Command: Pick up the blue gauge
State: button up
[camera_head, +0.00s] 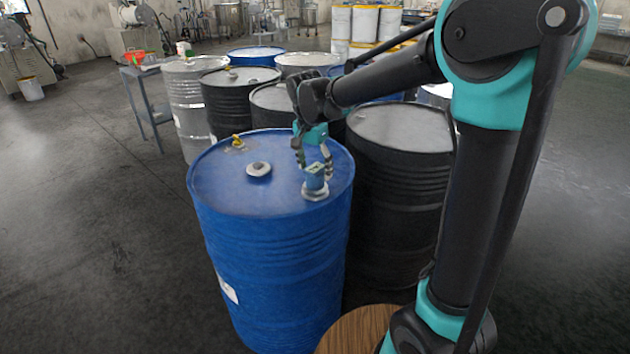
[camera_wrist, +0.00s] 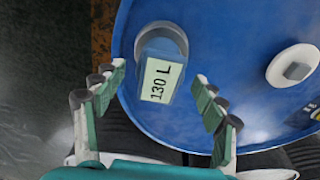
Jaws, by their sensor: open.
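The blue gauge (camera_head: 315,178) stands on the top of a blue drum (camera_head: 225,190), near the right part of its lid. In the wrist view the gauge (camera_wrist: 163,62) shows a pale label reading "130 L" and lies between and just beyond the fingertips. My gripper (camera_head: 314,166) is over the gauge from above, with its fingers apart on either side. In the wrist view my gripper (camera_wrist: 162,78) is open and holds nothing. Whether a finger touches the gauge cannot be told.
A round grey cap (camera_head: 259,170) and a small yellow fitting (camera_head: 237,142) are on the same lid. Black drums (camera_head: 402,128) stand close on the right and behind. A grey side table (camera_head: 150,90) is at the back left. The floor at left is clear.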

jog(key=shift+f, duration=0.35)
jog(key=c, duration=1.6)
jog(key=shift+r, duration=0.2)
notch_tip(320, 180, up, 31)
jog(key=shift+f, duration=0.15)
